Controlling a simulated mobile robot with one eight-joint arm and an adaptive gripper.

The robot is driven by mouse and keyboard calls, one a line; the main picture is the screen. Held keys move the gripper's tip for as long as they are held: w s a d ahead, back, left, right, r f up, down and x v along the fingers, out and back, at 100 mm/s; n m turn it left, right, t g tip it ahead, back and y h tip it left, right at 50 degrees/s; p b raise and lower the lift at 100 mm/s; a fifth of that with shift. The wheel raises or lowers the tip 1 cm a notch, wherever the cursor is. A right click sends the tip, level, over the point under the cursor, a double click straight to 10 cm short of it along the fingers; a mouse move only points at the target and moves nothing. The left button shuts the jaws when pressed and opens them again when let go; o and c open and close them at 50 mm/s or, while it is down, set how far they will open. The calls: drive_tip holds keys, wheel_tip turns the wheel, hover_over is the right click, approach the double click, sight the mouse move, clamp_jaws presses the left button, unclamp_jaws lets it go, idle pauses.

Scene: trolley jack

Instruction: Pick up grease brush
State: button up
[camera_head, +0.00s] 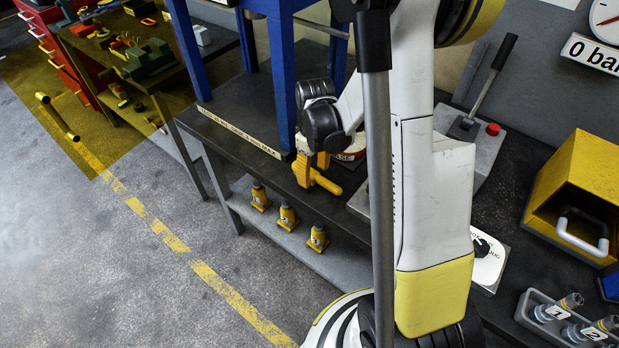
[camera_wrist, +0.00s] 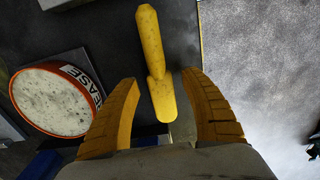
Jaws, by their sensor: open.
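The grease brush (camera_wrist: 152,45) is yellow, with a long handle and a broader end. In the wrist view it lies between my two fingers, with a visible gap on each side. Its far end lies beyond the fingertips. My gripper (camera_wrist: 160,78) is open around it and does not visibly touch it. In the head view, my gripper (camera_head: 312,165) is low over the dark bench, and a yellow piece that seems to be the brush (camera_head: 329,184) shows beside the fingers. Any bristles are hard to make out.
A grease tin (camera_wrist: 52,100) with a red rim stands left of my gripper in the wrist view. The blue press frame (camera_head: 281,85) rises behind the gripper. Several yellow bottle jacks (camera_head: 288,217) stand on the lower shelf. Open floor (camera_head: 140,260) lies left of the bench.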

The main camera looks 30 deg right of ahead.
sight(314, 174)
drive_tip(key=shift+w+f, duration=0.1)
drive_tip(key=shift+f, duration=0.75)
clamp_jaws()
drive_tip(key=shift+r, duration=0.15)
wheel_tip(314, 174, up, 4)
drive_tip(key=shift+r+p, duration=0.2)
drive_tip(key=shift+p, duration=0.6)
drive_tip(key=s+d+r+p, duration=0.2)
drive_tip(key=s+d+r, duration=0.3)
drive_tip(key=d, duration=0.5)
drive_tip(key=shift+s+d+r, duration=0.15)
drive_tip(key=shift+s+r, duration=0.2)
drive_tip(key=shift+r, duration=0.35)
